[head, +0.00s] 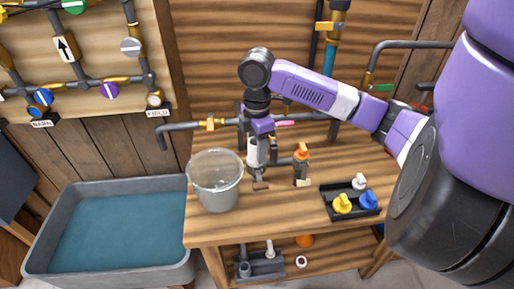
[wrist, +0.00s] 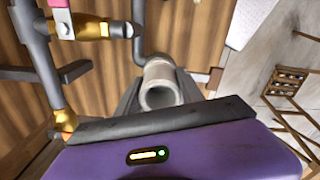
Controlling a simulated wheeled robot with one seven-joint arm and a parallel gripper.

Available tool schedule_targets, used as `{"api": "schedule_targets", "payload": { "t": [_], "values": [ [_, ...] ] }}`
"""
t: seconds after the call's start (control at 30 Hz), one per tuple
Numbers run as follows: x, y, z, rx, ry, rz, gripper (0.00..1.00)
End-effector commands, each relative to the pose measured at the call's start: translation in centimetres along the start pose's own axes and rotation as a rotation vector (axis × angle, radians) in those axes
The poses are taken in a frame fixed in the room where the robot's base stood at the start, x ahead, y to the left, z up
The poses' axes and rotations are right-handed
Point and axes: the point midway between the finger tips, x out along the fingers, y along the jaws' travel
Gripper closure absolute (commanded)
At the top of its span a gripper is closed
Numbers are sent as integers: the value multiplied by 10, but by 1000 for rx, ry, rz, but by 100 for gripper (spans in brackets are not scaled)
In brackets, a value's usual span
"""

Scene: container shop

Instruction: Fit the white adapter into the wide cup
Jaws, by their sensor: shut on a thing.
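My gripper (head: 257,150) points down over the wooden table, right of a wide grey bucket-like cup (head: 218,196) with a pale, clear-looking upper part. It is shut on a white hollow cylinder, which looks like the white adapter (head: 252,152). In the wrist view the adapter (wrist: 160,90) sits between the two dark fingers, its round open end facing the camera. The adapter is apart from the bucket-like cup. I cannot tell for sure whether this vessel is the task's wide cup. What lies directly under the adapter is partly hidden by the gripper.
An orange-topped piece (head: 301,153) stands close right of my gripper. A black tray (head: 336,203) with yellow, blue and white pieces is at the table's right. A water basin (head: 110,268) is left. Pipes (head: 190,126) run behind. A lower shelf holds a dark rack (head: 262,267).

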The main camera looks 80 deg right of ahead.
Motion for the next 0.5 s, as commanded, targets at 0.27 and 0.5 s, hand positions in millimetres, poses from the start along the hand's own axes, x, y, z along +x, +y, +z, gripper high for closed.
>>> {"api": "schedule_targets", "payload": {
  "t": [0.27, 0.5],
  "values": [
    [0, 0, 0, 0, 0, 0, 30],
    [0, 0, 0, 0, 0, 0, 30]
  ]
}}
